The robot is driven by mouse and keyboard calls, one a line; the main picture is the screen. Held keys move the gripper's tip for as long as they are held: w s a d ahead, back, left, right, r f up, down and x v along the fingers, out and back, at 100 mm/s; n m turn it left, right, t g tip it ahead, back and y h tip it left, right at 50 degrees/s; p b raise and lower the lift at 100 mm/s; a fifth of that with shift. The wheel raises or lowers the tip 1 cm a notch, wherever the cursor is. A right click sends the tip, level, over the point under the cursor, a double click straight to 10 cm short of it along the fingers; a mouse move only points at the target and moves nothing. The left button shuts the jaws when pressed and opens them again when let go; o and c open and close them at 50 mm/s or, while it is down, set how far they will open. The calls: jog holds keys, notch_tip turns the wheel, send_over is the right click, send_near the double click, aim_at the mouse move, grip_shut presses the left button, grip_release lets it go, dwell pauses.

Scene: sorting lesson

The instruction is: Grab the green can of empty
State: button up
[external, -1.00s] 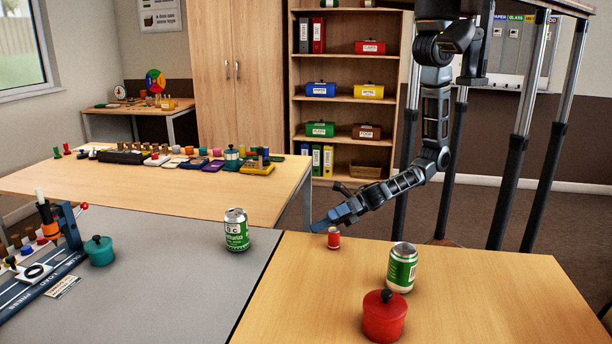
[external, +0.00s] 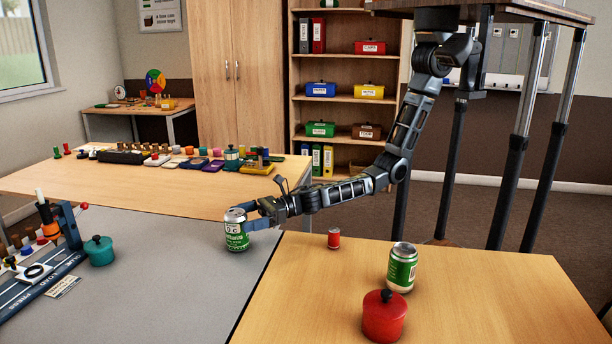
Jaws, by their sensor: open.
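A green and white can (external: 236,233) stands upright on the grey mat at the left. My gripper (external: 247,216) is at this can, with its fingers open around or beside its upper part; I cannot tell if they touch it. A second green and white can (external: 402,268) stands upright on the wooden table at the right, well away from my gripper. The labels are too small to read fully.
A red lidded pot (external: 384,317) stands in front of the right can. A teal pot (external: 99,250) and a press (external: 50,260) stand on the grey mat (external: 180,290), whose front is clear.

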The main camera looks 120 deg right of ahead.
aim_at(231, 223)
jog(key=w+b, duration=0.1)
jog(key=w, duration=0.2)
jog(key=shift+w+d+f+b, duration=0.15)
jog(key=shift+w+f+b, duration=0.15)
jog(key=shift+f+b, duration=0.1)
jog(key=shift+w+r, duration=0.1)
jog(key=shift+w, duration=0.3)
jog(key=shift+c, duration=0.4)
jog(key=c, duration=1.2)
